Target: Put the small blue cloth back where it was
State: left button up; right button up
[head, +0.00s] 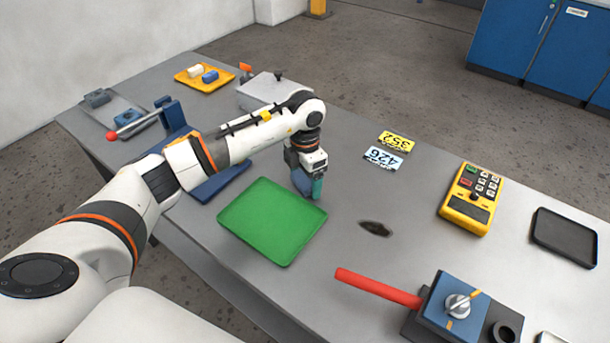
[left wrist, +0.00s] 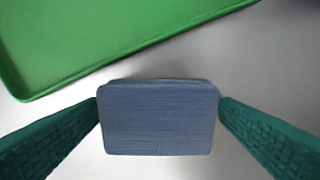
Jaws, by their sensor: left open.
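The small blue cloth (left wrist: 158,118) is a folded, block-like blue-grey piece. In the left wrist view it lies between the two teal fingers of my left gripper (left wrist: 160,122), on or just above the grey bench. The gripper is open; the fingers stand close to the cloth's sides, and I cannot tell whether they touch it. In the head view my left gripper (head: 310,188) is low over the bench, just right of the green tray (head: 272,222). The cloth (head: 301,181) shows partly there beside a teal finger. My right gripper is not in view.
A dark stain (head: 375,229) marks the bench right of the gripper. Yellow and white number plates (head: 395,142), a yellow keypad box (head: 467,200) and a black tray (head: 564,238) lie farther right. A red-handled valve (head: 378,288) stands in front. A yellow tray (head: 205,78) sits far left.

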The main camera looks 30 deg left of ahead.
aim_at(305, 177)
pick_arm(q)
jog(key=shift+r, duration=0.2)
notch_tip(305, 177, up, 12)
jog(key=b, duration=0.1)
jog(key=shift+b, duration=0.3)
